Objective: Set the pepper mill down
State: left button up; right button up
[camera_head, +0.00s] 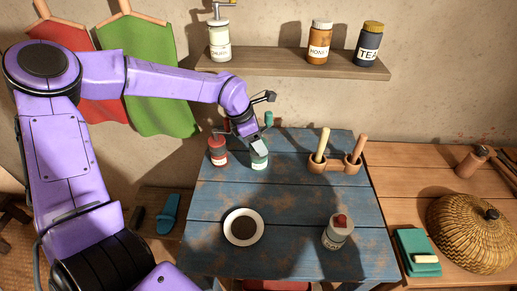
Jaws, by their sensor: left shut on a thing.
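The pepper mill (260,161) looks like a small green jar with a pale label, too small to read. It is upright at the back of the blue table (297,206). My left gripper (258,147) reaches down over its top and is shut on it, hiding its upper part. I cannot tell whether its base touches the tabletop. My right gripper is not in view.
A red jar (217,152) stands close to the left of the mill. A white dish (243,238) and a red-lidded jar (337,236) are nearer. The table's middle is clear.

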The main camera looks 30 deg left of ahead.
pick_arm(q)
notch_tip(320, 180, down, 3)
jog(key=shift+w+f+p, duration=0.1)
jog(key=shift+f+p, duration=0.05)
jog(key=shift+p, duration=0.4)
jog(key=shift+w+d, duration=0.1)
jog(key=shift+f, duration=0.15)
jog(key=o, duration=1.5)
jog(key=shift+s, duration=0.2)
jog(key=shift+c, duration=0.2)
jog(key=shift+w, duration=0.1)
